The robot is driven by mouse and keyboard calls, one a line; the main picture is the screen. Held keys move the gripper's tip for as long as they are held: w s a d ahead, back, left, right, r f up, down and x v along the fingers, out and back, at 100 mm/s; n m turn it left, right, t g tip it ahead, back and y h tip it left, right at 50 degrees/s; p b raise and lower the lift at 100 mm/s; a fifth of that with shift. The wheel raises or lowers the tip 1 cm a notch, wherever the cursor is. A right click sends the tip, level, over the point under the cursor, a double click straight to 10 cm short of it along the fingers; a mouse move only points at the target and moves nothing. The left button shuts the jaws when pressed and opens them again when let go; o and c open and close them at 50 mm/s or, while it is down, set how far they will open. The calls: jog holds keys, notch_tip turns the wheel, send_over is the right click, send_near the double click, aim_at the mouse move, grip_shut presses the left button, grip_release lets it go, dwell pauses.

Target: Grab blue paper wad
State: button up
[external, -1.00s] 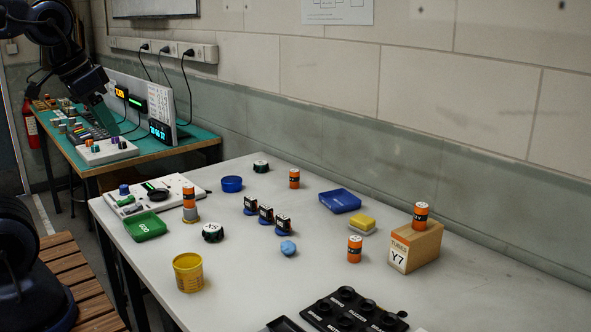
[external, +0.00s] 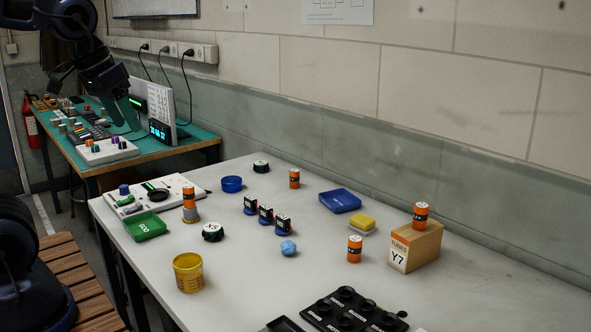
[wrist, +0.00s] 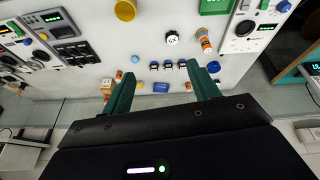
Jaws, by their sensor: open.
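The blue paper wad (external: 288,248) is a small crumpled ball on the light grey table, in front of several small black servo-like blocks (external: 265,215). It also shows in the wrist view (wrist: 135,59), near the left fingertip in the picture but well beyond it. My gripper (wrist: 160,70) is open with green fingers spread apart and nothing between them. In the external view my gripper (external: 127,108) hangs at the upper left, above the green bench and far from the wad.
An orange battery (external: 355,249) stands right of the wad, and a yellow cup (external: 188,272) stands to its left. A black tray (external: 350,312) lies in front. Bare table surrounds the wad.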

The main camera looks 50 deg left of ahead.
jog(key=w+d+f+n+g, duration=0.1)
jog(key=w+n, duration=0.1)
jog(key=w, duration=0.3)
jog(key=w+d+f+n, duration=0.1)
jog(key=w+d+n, duration=0.1)
jog(key=w, duration=0.3)
jog(key=n+g, duration=0.3)
jog(key=n, duration=0.7)
send_over(288, 241)
jog(key=f, duration=2.5)
jog(key=shift+w+a+f, duration=0.1)
jog(key=shift+a+f, duration=0.1)
jog(key=shift+f, duration=0.2)
jog(key=shift+d+f, duration=0.15)
jog(key=shift+f, duration=1.25)
jog(key=shift+d+f, duration=0.15)
jog(key=shift+f, duration=1.2)
jog(key=c, duration=1)
